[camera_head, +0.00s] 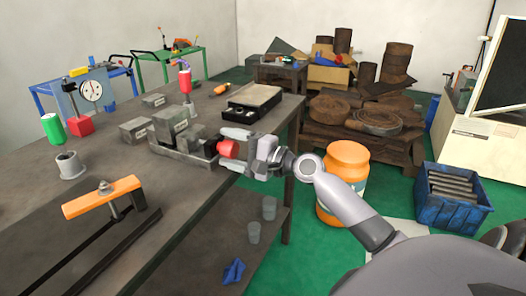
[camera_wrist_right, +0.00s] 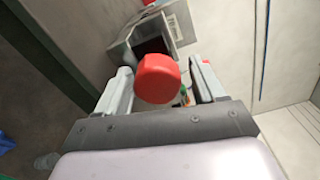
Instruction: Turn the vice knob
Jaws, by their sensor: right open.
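The vice (camera_head: 178,132) is a grey metal block on the table, with a red knob (camera_head: 228,149) on its right end. In the wrist view the round red knob (camera_wrist_right: 157,78) sits between my fingers, with the grey vice body (camera_wrist_right: 172,25) behind it. My right gripper (camera_head: 236,150) is at the knob, open, one finger on each side. In the wrist view a gap shows between the knob and the right finger of my right gripper (camera_wrist_right: 162,85); the left finger is closer, and contact there cannot be told. My left gripper is not in view.
A black tray (camera_head: 235,112) lies behind the vice. A grey ring part (camera_head: 70,166), an orange clamp bar (camera_head: 103,197) and a dial gauge (camera_head: 91,92) stand on the table. An orange drum (camera_head: 347,160) and a blue crate (camera_head: 455,205) stand on the green floor.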

